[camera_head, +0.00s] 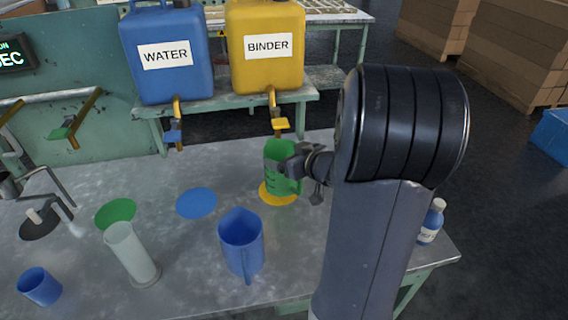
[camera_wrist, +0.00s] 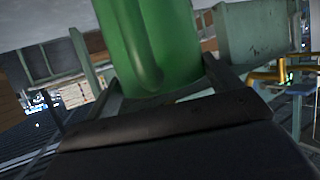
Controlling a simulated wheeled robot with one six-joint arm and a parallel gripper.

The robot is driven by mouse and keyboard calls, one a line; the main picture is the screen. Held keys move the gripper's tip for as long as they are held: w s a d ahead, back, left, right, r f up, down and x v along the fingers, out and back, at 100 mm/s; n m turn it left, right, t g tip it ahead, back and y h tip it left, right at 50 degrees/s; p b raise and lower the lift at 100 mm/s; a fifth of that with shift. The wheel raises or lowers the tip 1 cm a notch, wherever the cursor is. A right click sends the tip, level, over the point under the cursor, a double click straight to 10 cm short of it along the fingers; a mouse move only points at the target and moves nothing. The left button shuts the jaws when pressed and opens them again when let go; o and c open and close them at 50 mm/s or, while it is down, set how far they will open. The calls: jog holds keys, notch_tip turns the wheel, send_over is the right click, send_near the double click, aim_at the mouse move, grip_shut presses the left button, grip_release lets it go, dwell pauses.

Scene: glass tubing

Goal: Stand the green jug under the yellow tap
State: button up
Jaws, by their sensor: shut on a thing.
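The green jug (camera_head: 277,158) looks upright in the head view, below the yellow tap (camera_head: 279,124) of the binder tank. Its base overlaps the yellow disc (camera_head: 267,196) on the table; I cannot tell whether it touches the disc or hangs just above it. My gripper (camera_head: 297,168) reaches in from the right and is shut on the jug. In the wrist view the jug (camera_wrist: 150,40) fills the upper middle, and its rim and base are cut off or hidden.
A blue jug (camera_head: 241,245) stands in front, with a clear cylinder (camera_head: 130,252) and a blue cup (camera_head: 39,287) to its left. Blue (camera_head: 196,203) and green (camera_head: 116,212) discs lie left. The blue tap (camera_head: 175,134) hangs beside the yellow one. A bottle (camera_head: 431,222) stands right.

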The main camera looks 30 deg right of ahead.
jog(key=f, duration=0.1)
jog(key=w+f+b, duration=0.1)
jog(key=f, duration=0.1)
jog(key=shift+w+a+f+b, duration=0.15)
jog(key=shift+w+f+b, duration=0.1)
jog(key=shift+f+b, duration=0.1)
jog(key=shift+r, duration=0.1)
jog(key=o, duration=1.2)
jog(key=shift+c, duration=0.2)
